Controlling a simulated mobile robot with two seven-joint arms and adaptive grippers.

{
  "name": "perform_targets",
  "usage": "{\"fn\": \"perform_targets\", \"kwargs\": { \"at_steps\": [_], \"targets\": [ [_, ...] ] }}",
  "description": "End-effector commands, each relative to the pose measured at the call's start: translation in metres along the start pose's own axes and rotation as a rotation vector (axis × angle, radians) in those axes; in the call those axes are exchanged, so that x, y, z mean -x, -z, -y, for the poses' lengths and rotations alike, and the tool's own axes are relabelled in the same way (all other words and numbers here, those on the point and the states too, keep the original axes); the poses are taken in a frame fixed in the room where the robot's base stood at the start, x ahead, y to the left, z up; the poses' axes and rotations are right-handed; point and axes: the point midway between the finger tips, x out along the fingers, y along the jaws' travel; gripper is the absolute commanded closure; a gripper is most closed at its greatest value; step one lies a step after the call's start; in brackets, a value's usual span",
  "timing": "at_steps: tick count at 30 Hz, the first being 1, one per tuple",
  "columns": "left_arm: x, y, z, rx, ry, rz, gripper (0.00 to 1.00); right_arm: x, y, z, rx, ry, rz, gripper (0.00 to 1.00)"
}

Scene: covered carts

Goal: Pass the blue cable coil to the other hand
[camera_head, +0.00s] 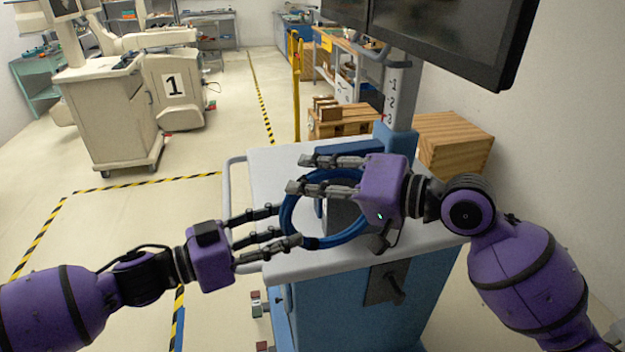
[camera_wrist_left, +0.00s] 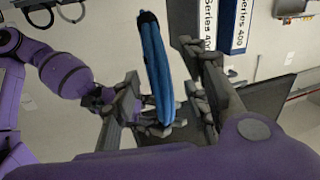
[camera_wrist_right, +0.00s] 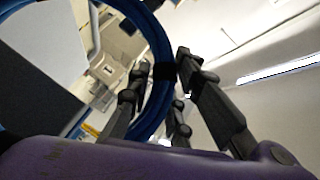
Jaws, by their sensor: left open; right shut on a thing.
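The blue cable coil (camera_head: 335,241) is a ring with dark bands, held above the cart's top. My right gripper (camera_head: 300,174) is shut on its upper part, and the coil passes between its fingers in the right wrist view (camera_wrist_right: 157,105). My left gripper (camera_head: 284,228) is open, with its fingertips at the coil's lower left side. In the left wrist view the coil (camera_wrist_left: 156,68) stands nearly edge-on between the left fingers. Whether the left fingers touch it I cannot tell.
Below is a blue cart with a light grey top (camera_head: 267,160) and a handle rail at its left. A monitor (camera_head: 440,35) on a post (camera_head: 400,95) rises behind. Wooden crates (camera_head: 450,145) stand behind right. Open floor lies to the left.

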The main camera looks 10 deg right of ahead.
Motion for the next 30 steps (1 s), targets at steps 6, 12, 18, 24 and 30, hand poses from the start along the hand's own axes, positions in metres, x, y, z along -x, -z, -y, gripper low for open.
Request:
{"fn": "perform_targets", "kwargs": {
  "at_steps": [6, 12, 18, 24, 30],
  "targets": [
    [0.038, -0.001, 0.001, 0.001, 0.006, 0.004, 0.58, 0.0, 0.001, 0.002, 0.002, 0.003, -0.002, 1.0],
    [0.081, -0.001, 0.001, 0.0, 0.005, 0.004, 0.58, 0.0, 0.001, 0.002, 0.002, 0.003, -0.002, 1.0],
    [0.108, 0.0, 0.001, 0.0, 0.002, 0.002, 0.58, 0.0, 0.001, 0.002, 0.002, 0.003, -0.002, 1.0],
    [0.119, -0.014, -0.005, 0.033, 0.007, 0.004, 0.58, 0.0, 0.001, 0.002, 0.002, 0.003, -0.002, 1.0],
    [0.108, -0.075, -0.051, 0.25, 0.029, -0.094, 0.58, 0.0, 0.0, 0.001, 0.001, 0.003, -0.001, 1.0]
  ]
}}
